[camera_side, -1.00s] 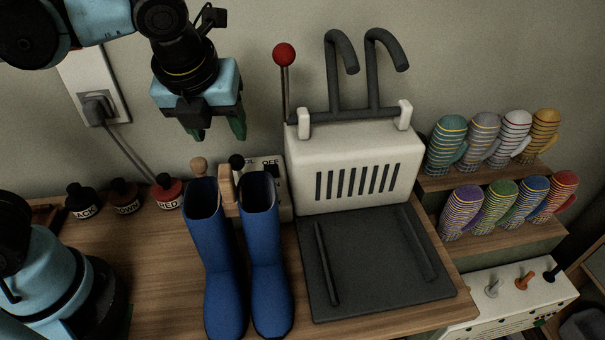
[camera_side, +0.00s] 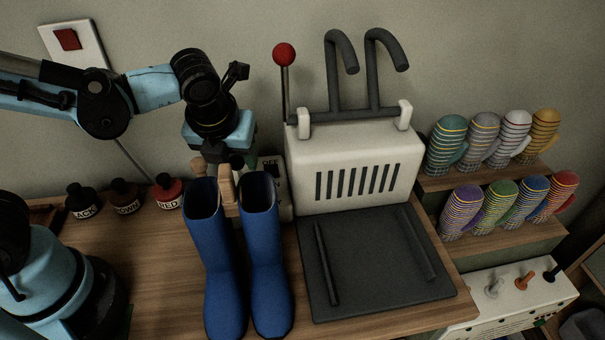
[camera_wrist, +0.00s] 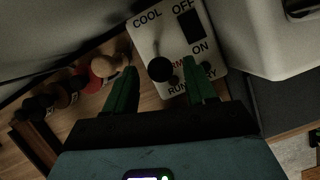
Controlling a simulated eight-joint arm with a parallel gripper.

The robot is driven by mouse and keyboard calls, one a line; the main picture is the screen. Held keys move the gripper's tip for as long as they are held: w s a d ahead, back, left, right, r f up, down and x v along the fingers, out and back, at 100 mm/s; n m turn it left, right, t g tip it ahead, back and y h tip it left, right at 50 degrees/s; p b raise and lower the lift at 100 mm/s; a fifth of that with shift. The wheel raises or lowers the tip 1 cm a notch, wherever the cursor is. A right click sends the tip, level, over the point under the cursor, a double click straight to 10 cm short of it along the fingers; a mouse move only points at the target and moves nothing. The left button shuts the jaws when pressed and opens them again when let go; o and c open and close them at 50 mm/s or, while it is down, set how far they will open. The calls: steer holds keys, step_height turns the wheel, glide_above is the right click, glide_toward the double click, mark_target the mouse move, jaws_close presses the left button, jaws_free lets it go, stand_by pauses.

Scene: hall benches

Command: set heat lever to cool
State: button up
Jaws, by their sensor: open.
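The heat lever (camera_wrist: 157,48) is a thin rod with a black ball knob on a pale control panel (camera_wrist: 146,50). In the wrist view the panel has COOL at its far end and a red label near the knob, partly covered, ending in "RM". The knob sits at the red label's end, away from COOL. My gripper (camera_wrist: 160,84) is open, its green fingers either side of the knob, with no clear contact. In the side view my gripper (camera_side: 228,158) is low behind the boots; the panel (camera_side: 271,172) is partly hidden there.
Blue boots (camera_side: 222,255) stand in front of the panel. A white dryer (camera_side: 352,165) with a red-knobbed lever (camera_side: 284,57) is to the right. Small bottles (camera_side: 124,195) stand left. Striped mittens (camera_side: 462,212) fill racks at far right.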

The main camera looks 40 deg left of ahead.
steer(key=shift+x, duration=1.2)
steer(key=shift+c, duration=0.3)
jaws_close()
